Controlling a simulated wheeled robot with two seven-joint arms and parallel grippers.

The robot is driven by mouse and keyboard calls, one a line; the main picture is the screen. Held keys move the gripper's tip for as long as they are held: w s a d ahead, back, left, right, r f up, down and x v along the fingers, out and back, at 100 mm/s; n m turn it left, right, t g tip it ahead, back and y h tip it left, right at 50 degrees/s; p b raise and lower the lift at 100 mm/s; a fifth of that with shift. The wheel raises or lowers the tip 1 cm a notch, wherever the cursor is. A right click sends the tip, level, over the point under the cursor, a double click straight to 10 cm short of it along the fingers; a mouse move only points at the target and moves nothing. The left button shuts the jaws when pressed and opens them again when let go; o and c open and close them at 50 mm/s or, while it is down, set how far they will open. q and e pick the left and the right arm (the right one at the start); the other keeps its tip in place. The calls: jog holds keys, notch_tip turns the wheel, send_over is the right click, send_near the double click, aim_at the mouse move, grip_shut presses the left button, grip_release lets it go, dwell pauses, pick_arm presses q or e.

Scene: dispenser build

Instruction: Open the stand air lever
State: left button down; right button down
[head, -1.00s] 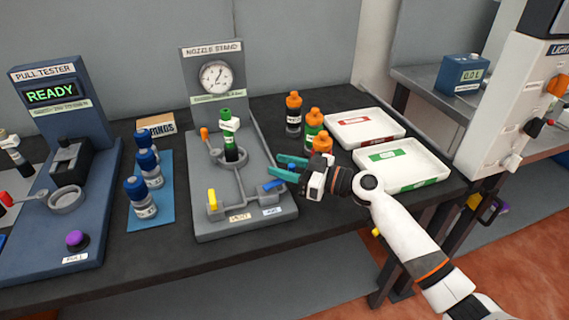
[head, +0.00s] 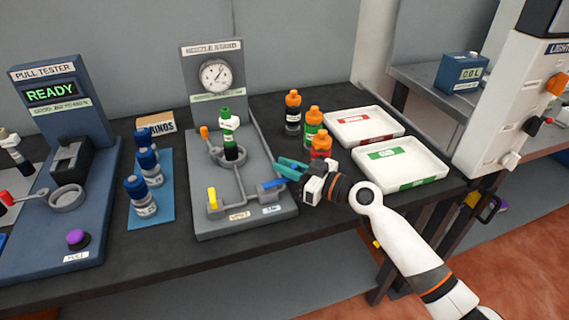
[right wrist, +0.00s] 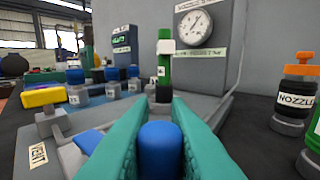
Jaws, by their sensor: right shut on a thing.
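The nozzle stand (head: 190,170) is a grey plate with a gauge (head: 215,75) on its back panel. The blue air lever (head: 271,185) is at its front right, by a small label (head: 271,209). My right gripper (head: 286,168) has green fingers and comes in from the right at the lever. In the right wrist view its fingers are shut on the rounded blue end of the lever (right wrist: 160,150). The left finger hides part of the lever there. The yellow lever (head: 212,198) is at the front left of the stand, by the vent label. My left gripper is not in view.
A green-and-black bottle with a white band (head: 229,123) stands on the stand's ring. Orange-capped bottles (head: 293,113) stand right of the stand, near two white trays (head: 440,170). Blue-capped bottles (head: 137,195) and the pull tester (head: 40,230) are on the left.

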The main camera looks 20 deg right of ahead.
jog(key=shift+s+d+r+m+t+h+p, duration=0.15)
jog(key=shift+s+m+t+h+p, duration=0.15)
jog(key=shift+m+t+h+p, duration=0.3)
jog(key=shift+f, duration=0.2)
jog(key=c, duration=1.4)
grip_release()
jog(key=shift+s, duration=0.1)
jog(key=shift+o, duration=0.2)
jog(key=b+v, duration=0.4)
jog(key=v, duration=0.6)
jog(key=shift+s+d+f, duration=0.15)
jog(key=shift+s, duration=0.3)
jog(key=shift+s+d+r+b, duration=0.25)
jog(key=shift+s+d+b, duration=0.05)
jog(key=shift+s+b, duration=0.15)
